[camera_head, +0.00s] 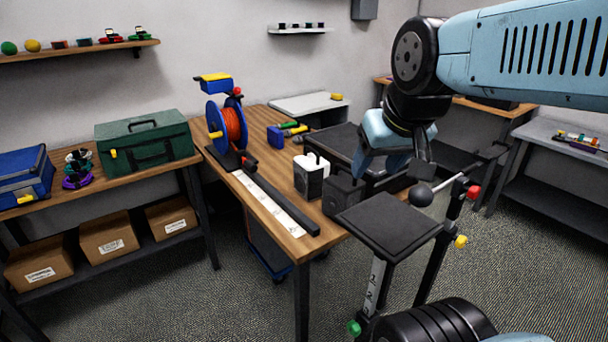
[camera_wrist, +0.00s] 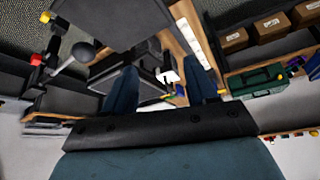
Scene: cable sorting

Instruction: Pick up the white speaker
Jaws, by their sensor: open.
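The white speaker (camera_head: 311,176), a small white box with a dark front, stands upright on the wooden table near its front right part. A similar black speaker (camera_head: 343,193) stands just right of it and in front. My gripper (camera_head: 382,165) hangs to the right of both speakers, open and apart from the white one. In the wrist view my gripper's two blue fingers (camera_wrist: 162,86) are spread with nothing held. A small white patch that looks like the white speaker (camera_wrist: 168,76) shows beyond them, partly hidden by dark shapes.
A black tray (camera_head: 337,143) lies behind the speakers. A cable reel (camera_head: 230,125) and a long ruler strip (camera_head: 268,203) are to the left. A dark flat platform (camera_head: 388,226) with a ball-ended lever (camera_head: 421,194) stands in front at right. Handheld tools (camera_head: 290,130) lie farther back.

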